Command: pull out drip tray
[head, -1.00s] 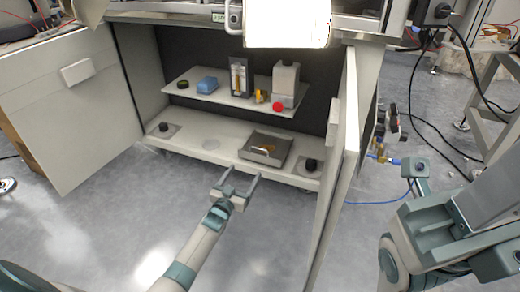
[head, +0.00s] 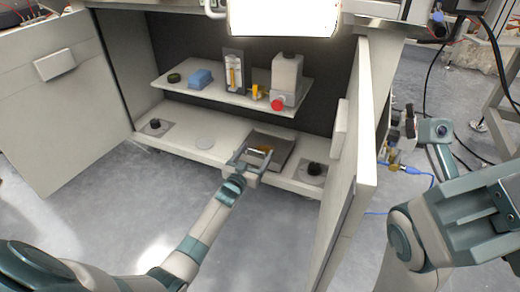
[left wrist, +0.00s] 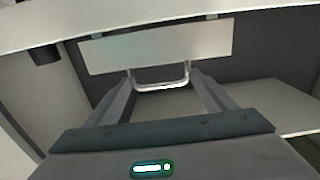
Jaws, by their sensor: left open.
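The grey drip tray (head: 280,151) sits on the cabinet's lower floor, right of the middle, with something yellow in it. My left gripper (head: 255,157) is open at the tray's front edge and hides part of it. In the left wrist view, the tray's pale front plate (left wrist: 160,46) faces me, with a silver bail handle (left wrist: 160,86) on it. The handle lies between the fingertips of my left gripper (left wrist: 160,83), with a gap on each side.
Dark knobs (head: 155,125) (head: 312,169) stand on the cabinet floor either side. The shelf above (head: 220,97) holds a blue block (head: 199,78), a bottle (head: 286,75) and a red cap (head: 277,104). The open right door (head: 346,180) is close; floor in front is clear.

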